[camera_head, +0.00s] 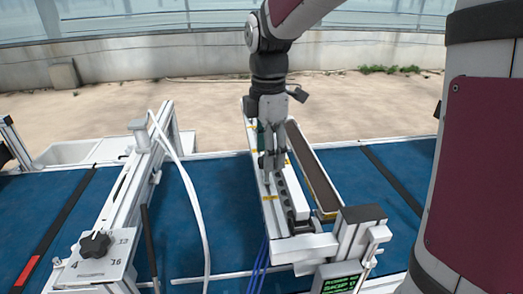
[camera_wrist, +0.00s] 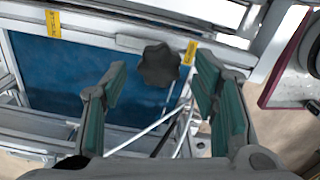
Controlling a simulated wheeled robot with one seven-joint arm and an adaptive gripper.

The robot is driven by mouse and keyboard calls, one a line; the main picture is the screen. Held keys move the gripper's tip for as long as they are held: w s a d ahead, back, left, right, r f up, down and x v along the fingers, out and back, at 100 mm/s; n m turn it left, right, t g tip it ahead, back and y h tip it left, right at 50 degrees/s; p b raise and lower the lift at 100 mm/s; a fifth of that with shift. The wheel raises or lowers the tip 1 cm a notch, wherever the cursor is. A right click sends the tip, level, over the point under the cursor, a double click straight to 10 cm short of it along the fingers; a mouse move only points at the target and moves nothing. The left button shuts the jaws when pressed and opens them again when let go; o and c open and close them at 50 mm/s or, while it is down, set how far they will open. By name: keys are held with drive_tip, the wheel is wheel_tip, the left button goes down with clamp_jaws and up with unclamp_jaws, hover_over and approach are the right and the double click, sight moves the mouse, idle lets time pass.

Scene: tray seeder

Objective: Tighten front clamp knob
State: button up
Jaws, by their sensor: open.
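A black lobed knob (camera_wrist: 158,65) shows in the wrist view, on the edge of a white rail with yellow labels. My gripper (camera_wrist: 161,68) is open, with one green-padded finger left of the knob and the other right of it. The knob appears between the fingertips in that picture; I cannot tell how deep it sits between them, and no contact is visible. In the head view my gripper (camera_head: 271,162) points down over the white seeder rail, and this knob is not discernible there.
Another black knob (camera_head: 94,244) sits on a numbered white plate at the left. A long trough (camera_head: 313,170) lies right of my gripper. A green-lit display (camera_head: 341,284) stands at the front. Blue belt (camera_head: 225,200) and a white hose (camera_head: 190,190) lie left of the rail.

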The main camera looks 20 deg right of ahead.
drive_tip(key=shift+f, duration=0.55)
drive_tip(key=c, duration=1.2)
drive_tip(key=shift+o, duration=0.2)
